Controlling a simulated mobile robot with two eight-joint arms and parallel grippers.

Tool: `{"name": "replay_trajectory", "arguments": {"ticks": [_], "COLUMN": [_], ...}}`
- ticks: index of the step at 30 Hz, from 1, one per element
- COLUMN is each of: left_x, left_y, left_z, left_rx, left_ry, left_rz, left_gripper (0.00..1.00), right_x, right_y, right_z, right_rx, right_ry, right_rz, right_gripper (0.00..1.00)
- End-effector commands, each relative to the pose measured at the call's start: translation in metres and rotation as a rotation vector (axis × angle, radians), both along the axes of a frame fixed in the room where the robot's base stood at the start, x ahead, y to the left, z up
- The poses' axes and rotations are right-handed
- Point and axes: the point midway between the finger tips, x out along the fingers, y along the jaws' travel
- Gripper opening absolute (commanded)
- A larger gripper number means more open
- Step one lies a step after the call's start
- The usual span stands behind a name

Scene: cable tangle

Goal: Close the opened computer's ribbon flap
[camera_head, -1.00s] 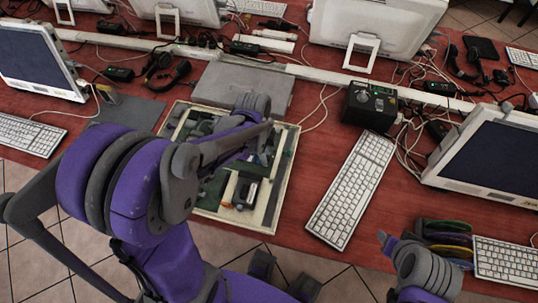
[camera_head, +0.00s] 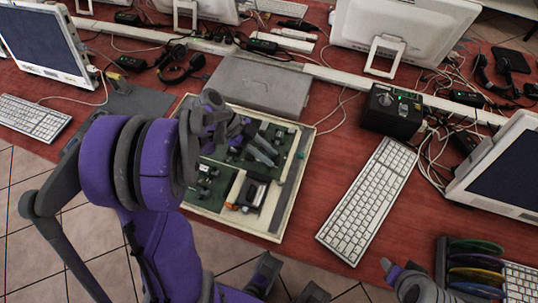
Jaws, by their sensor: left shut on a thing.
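The opened computer (camera_head: 262,232) lies flat on the red table as a shallow cream tray with a green board, dark parts and a small silver-and-orange block (camera_head: 250,192) inside. My left gripper (camera_head: 240,138) is low over the far middle of the board, partly hidden by its own wrist. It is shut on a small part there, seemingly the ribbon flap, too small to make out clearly. A grey bar (camera_head: 262,151) lies just right of the gripper.
A grey flat cover (camera_head: 258,86) lies behind the computer. A white keyboard (camera_head: 368,200) and a black box (camera_head: 391,110) are to its right. Coloured discs in a rack (camera_head: 474,268) stand at the lower right. Loose cables and monitors crowd the back.

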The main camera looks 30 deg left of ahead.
Motion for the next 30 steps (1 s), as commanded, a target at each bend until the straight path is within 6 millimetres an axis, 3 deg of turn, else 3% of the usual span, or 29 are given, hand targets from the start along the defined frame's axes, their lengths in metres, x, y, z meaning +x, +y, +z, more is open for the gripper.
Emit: {"name": "replay_trajectory", "arguments": {"ticks": [16, 17, 20, 30], "left_x": [-0.0007, -0.0008, -0.0007, -0.0008], "left_y": [0.0001, 0.0, 0.0, 0.0021], "left_z": [-0.0019, -0.002, -0.0018, 0.0003], "left_rx": [-0.022, -0.022, -0.022, -0.022], "left_ry": [-0.003, -0.003, -0.003, -0.004], "left_rz": [-0.001, -0.001, -0.001, 0.0], "left_gripper": [0.0, 0.36, 0.54, 0.55], "right_x": [-0.0002, -0.0002, -0.0002, -0.0002], "right_y": [0.0, 0.0, 0.0, 0.0], "right_z": [-0.0033, -0.0033, -0.0033, -0.0029], "right_rx": [0.0, 0.0, 0.0, 0.0], "right_ry": [0.001, 0.001, 0.001, 0.001], "right_rz": [0.0, 0.0, 0.0, 0.0], "right_gripper": [0.5, 0.5, 0.5, 0.5]}}
